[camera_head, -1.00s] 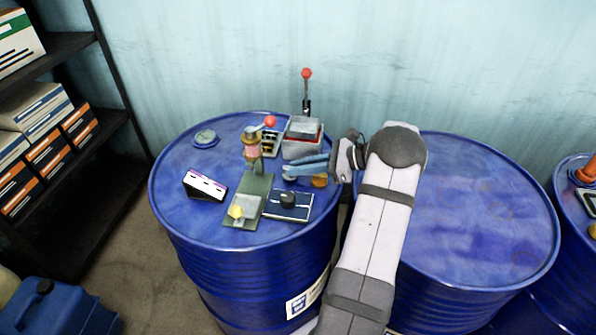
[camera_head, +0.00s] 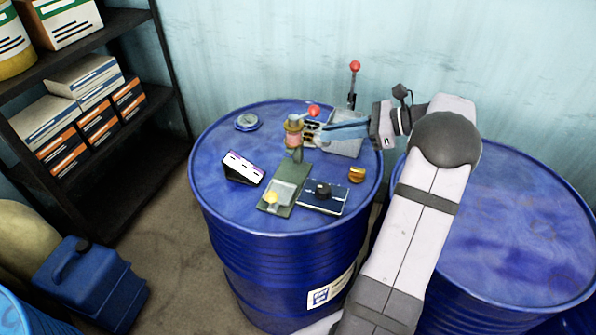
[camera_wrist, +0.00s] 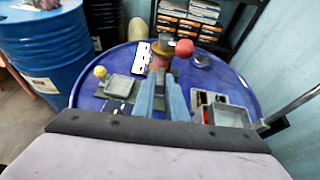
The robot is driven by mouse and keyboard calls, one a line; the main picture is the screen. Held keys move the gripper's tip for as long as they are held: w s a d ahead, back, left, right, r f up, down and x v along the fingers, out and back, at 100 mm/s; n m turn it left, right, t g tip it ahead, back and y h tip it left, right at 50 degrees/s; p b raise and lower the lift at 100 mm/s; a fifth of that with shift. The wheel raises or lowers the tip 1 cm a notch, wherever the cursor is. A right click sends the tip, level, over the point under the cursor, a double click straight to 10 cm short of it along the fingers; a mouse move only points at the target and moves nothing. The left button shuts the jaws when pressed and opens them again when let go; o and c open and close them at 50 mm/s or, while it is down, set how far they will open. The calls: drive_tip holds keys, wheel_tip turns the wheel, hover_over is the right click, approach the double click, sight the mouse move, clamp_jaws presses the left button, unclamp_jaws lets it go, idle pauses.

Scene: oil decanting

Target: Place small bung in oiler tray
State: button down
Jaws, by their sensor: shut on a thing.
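My gripper (camera_head: 318,131) is shut, its blue fingers reaching left over the back of the blue drum. The small bung is between the fingertips, mostly hidden by the fingers; my gripper also shows in the wrist view (camera_wrist: 158,78). In the head view the fingertips are beside the brass press with a red knob (camera_head: 293,138), overlapping the compartment tray behind it. That tray (camera_wrist: 222,100) shows in the wrist view right of the fingers, with small red and dark items inside. A shallow grey tray (camera_head: 286,192) lies on the green base plate. I cannot tell which is the oiler tray.
On the drum top (camera_head: 225,165) are a white-faced box (camera_head: 242,167), a blue plate with a black knob (camera_head: 322,193), a small brass pot (camera_head: 356,174) and a round cap (camera_head: 247,121). A red-knobbed lever (camera_head: 353,80) rises at the back.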

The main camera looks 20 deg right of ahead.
drive_tip(key=a+r+n+g+p, duration=0.2)
drive_tip(key=a+r, duration=0.2)
drive_tip(key=r, duration=0.1)
drive_tip(key=n+g+y+b, duration=0.1)
drive_tip(key=g+y+b, duration=0.1)
drive_tip(key=b, duration=0.2)
hover_over(291, 193)
wheel_tip(291, 193, down, 5)
drive_tip(key=shift+t, duration=0.3)
drive_tip(key=shift+f+p, duration=0.75)
drive_tip(key=shift+f, duration=4.35)
drive_tip(key=shift+f, duration=0.15)
drive_tip(key=c, duration=1.8)
unclamp_jaws()
drive_tip(key=shift+o, duration=0.2)
